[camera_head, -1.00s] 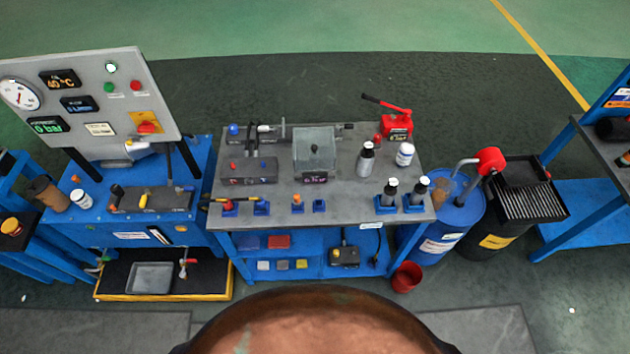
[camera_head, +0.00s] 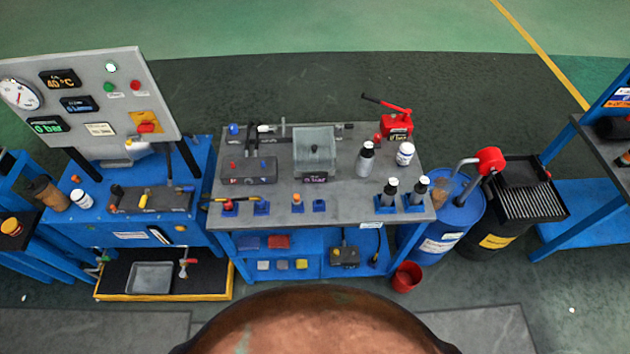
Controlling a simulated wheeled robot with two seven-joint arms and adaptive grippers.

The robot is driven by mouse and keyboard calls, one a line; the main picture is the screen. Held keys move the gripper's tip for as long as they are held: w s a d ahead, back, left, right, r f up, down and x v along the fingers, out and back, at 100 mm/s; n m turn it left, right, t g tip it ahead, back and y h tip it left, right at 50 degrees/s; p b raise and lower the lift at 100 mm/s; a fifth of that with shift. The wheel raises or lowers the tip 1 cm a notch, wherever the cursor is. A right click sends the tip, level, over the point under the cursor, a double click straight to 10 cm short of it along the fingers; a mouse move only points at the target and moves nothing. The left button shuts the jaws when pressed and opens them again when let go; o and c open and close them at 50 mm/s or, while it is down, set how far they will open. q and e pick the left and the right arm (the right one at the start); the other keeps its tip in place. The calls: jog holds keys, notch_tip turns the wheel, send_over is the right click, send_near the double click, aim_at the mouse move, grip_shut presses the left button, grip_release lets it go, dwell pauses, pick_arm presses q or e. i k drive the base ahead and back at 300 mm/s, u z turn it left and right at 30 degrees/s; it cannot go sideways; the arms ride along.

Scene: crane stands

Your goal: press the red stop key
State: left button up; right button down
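A red round key (camera_head: 135,85) sits on the upright grey control panel (camera_head: 160,95) at the left, to the right of a green key (camera_head: 109,87). A larger red knob (camera_head: 147,127) sits on a yellow plate lower on the same panel. The small labels by the keys are too small to read. Neither of my grippers is in view.
The panel stands on a blue bench (camera_head: 200,160) with bottles and a tool block. A grey-topped workbench (camera_head: 340,205) in the middle carries a grey box (camera_head: 314,150), bottles and a red jack (camera_head: 397,124). A blue drum (camera_head: 452,225) stands to its right.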

aim_at(135, 85)
jog(key=u, duration=1.45)
